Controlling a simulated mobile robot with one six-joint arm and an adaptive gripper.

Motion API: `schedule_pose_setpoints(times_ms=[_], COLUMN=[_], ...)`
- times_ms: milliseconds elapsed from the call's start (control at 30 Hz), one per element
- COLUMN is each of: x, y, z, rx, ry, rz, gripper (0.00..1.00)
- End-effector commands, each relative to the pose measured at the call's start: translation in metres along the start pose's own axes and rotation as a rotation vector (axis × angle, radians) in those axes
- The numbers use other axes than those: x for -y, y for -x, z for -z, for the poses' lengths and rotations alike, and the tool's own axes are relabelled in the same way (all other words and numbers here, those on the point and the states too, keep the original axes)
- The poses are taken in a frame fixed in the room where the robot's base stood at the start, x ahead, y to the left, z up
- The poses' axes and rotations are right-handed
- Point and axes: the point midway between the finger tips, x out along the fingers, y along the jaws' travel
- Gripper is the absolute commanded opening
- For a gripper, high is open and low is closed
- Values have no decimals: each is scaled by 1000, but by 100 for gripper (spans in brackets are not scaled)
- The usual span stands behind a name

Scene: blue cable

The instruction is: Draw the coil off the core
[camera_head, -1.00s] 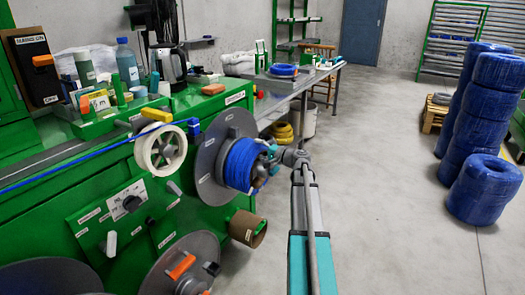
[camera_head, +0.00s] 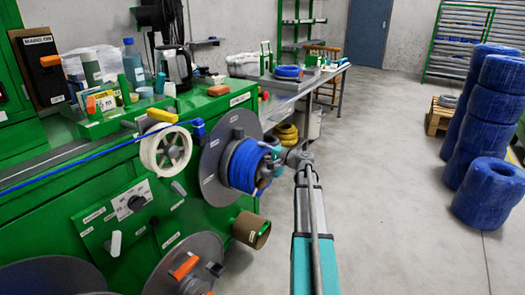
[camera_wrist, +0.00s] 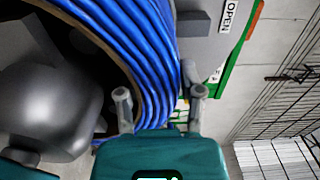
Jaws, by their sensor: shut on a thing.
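The blue cable coil (camera_head: 243,166) is wound around the core of a grey reel, in front of its round flange (camera_head: 211,160). In the wrist view, the coil's strands (camera_wrist: 150,50) curve closely around a brown inner edge, with the dark grey core (camera_wrist: 50,105) inside it. My gripper (camera_head: 272,160) is at the coil's outer right side. In the wrist view, my gripper (camera_wrist: 160,94) has one finger inside the ring and one outside, shut on the coil's wall. The fingers' contact points are partly hidden.
The green machine (camera_head: 60,190) fills the left, with a white wheel (camera_head: 165,150) and a lower grey reel (camera_head: 180,265). A cardboard tube (camera_head: 250,229) juts out below the coil. Blue coils (camera_head: 487,190) are stacked at right. The floor between is clear.

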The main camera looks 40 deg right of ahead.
Motion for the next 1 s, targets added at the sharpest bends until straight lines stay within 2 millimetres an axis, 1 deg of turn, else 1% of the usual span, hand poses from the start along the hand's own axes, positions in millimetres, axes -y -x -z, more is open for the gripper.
schedule_pose_setpoints(times_ms=[567, 1000], x=[1, 7], y=[0, 0], z=[0, 0], rx=[0, 0], ry=[-1, -1], rz=[2, 3], gripper=[0, 0])
